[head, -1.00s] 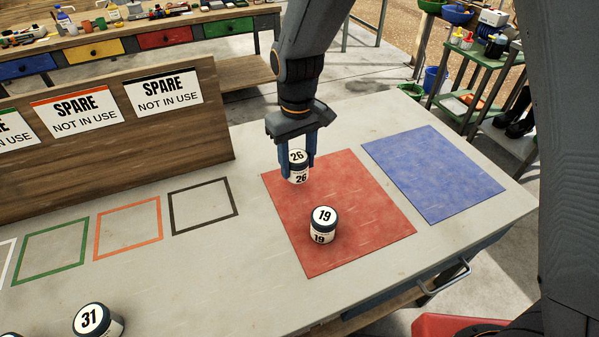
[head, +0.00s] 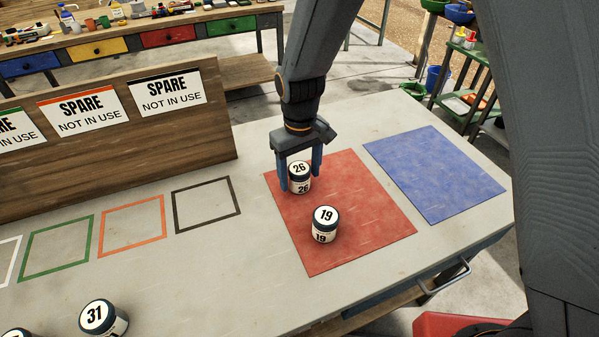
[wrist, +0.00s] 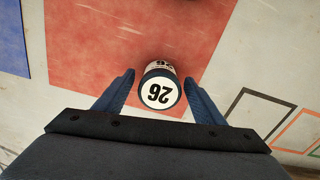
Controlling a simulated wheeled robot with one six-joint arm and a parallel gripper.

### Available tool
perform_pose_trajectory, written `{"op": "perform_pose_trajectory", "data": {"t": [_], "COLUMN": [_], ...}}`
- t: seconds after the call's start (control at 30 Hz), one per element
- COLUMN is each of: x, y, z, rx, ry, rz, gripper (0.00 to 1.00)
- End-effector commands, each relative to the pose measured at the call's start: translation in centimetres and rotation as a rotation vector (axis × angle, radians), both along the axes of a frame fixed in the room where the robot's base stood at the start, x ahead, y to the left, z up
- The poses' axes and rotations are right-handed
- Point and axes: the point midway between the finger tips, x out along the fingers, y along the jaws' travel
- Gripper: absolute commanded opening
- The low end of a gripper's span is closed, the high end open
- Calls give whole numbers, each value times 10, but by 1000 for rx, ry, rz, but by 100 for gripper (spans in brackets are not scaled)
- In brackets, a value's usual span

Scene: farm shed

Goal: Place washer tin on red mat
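The red mat (head: 364,208) lies on the bench top. The white tin with a dark lid marked 26 (head: 299,178) stands upright on the mat's far left part. It also shows in the wrist view (wrist: 160,92). My gripper (head: 300,184) is open around this tin, one finger on each side, with narrow gaps between fingers and tin. A similar tin marked 19 (head: 325,225) stands upright near the mat's middle, apart from it. The tins show only numbers, so I cannot tell from labels which holds washers.
A blue mat (head: 432,174) lies right of the red one. A tin marked 31 (head: 103,318) stands at the front left. Black (head: 207,204), orange and green outlined squares are empty, before a wooden board (head: 200,130) with SPARE signs.

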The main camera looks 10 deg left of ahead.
Motion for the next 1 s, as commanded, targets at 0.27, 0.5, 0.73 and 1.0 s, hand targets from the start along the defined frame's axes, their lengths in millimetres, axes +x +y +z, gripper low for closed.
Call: {"op": "perform_pose_trajectory", "data": {"t": [0.27, 0.5, 0.73, 1.0], "x": [1, 2, 2, 1], "y": [0, 1, 1, 0], "z": [9, 45, 89, 120], "rx": [1, 3, 2, 1], "ry": [-2, -5, -4, -2], "rz": [0, 0, 0, 0], "gripper": [64, 64, 64, 64]}}
